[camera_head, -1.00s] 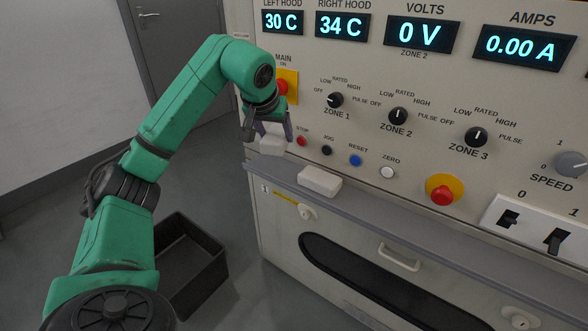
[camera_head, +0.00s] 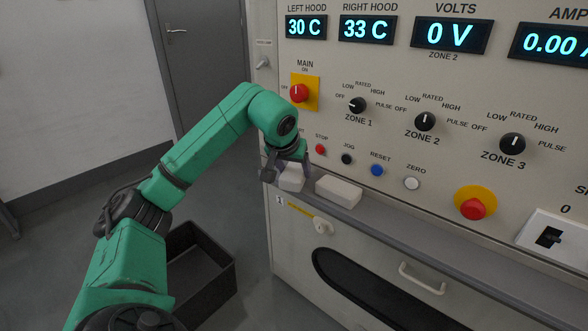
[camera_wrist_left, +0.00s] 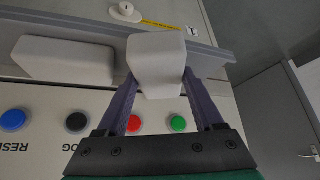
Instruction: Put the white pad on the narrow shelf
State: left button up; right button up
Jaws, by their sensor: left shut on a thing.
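My left gripper (camera_head: 288,173) is shut on a white pad (camera_head: 291,181), a pale block at the left end of the narrow grey shelf (camera_head: 405,227) under the control panel. In the left wrist view the pad (camera_wrist_left: 156,58) sits between the two fingers, over or on the shelf strip (camera_wrist_left: 213,55). I cannot tell whether its underside touches the shelf. A second white block (camera_head: 338,191) lies on the shelf just right of the held pad, with a small gap; it also shows in the left wrist view (camera_wrist_left: 65,60). My right gripper is out of view.
The panel wall rises behind the shelf, with a red stop button (camera_head: 320,149), a blue reset button (camera_head: 377,170) and a red main switch (camera_head: 299,93) close to my arm. A black open bin (camera_head: 205,275) stands on the floor below. The shelf right of the second block is clear.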

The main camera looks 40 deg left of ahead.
pick_arm(q)
jog(key=shift+f, duration=0.3)
jog(key=o, duration=1.3)
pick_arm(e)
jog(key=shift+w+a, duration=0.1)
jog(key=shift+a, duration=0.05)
pick_arm(q)
jog(key=shift+o, duration=0.2)
jog(key=shift+r, duration=0.25)
jog(key=shift+s+r, duration=0.1)
jog(key=shift+r, duration=0.55)
jog(key=p+v, duration=0.3)
jog(key=v, duration=0.4)
jog(key=shift+r, duration=0.1)
jog(key=p+v, duration=0.1)
jog(key=v, duration=0.3)
jog(key=shift+s+d, duration=0.1)
jog(key=shift+s, duration=0.05)
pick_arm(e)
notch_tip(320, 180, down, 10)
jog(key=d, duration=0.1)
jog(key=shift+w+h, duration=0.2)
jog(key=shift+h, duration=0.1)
